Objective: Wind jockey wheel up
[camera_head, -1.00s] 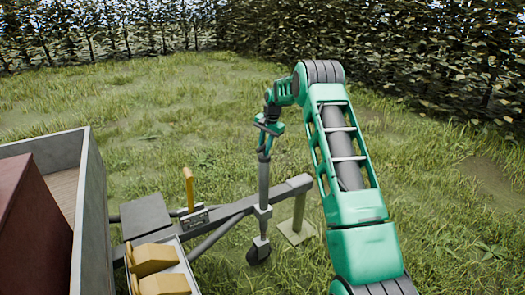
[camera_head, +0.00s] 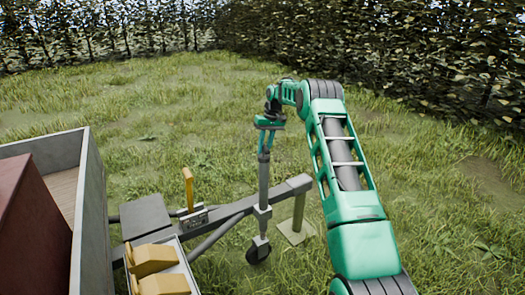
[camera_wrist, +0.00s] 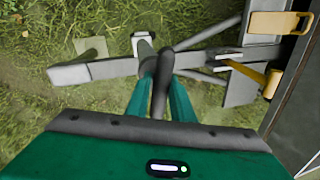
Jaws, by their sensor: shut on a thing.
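The jockey wheel's grey upright tube (camera_head: 263,185) stands at the drawbar (camera_head: 235,208), held in a pale clamp. Its small dark wheel (camera_head: 258,250) is low over the grass; I cannot tell whether it touches the ground. My gripper (camera_head: 266,150) is at the top of the tube, pointing down. In the wrist view my gripper's green fingers (camera_wrist: 160,95) are shut on a dark grey handle (camera_wrist: 164,70) of the jockey wheel. The clamp also shows there (camera_wrist: 144,36), just beyond the handle. The fingers and wrist hide the crank's top in the head view.
A post on a flat square plate (camera_head: 296,236) stands under the drawbar's front end. A yellow lever (camera_head: 188,188) rises from the drawbar. Yellow chocks (camera_head: 153,258) and the trailer's grey side wall (camera_head: 92,210) are at left. Open grass lies beyond, with hedges behind.

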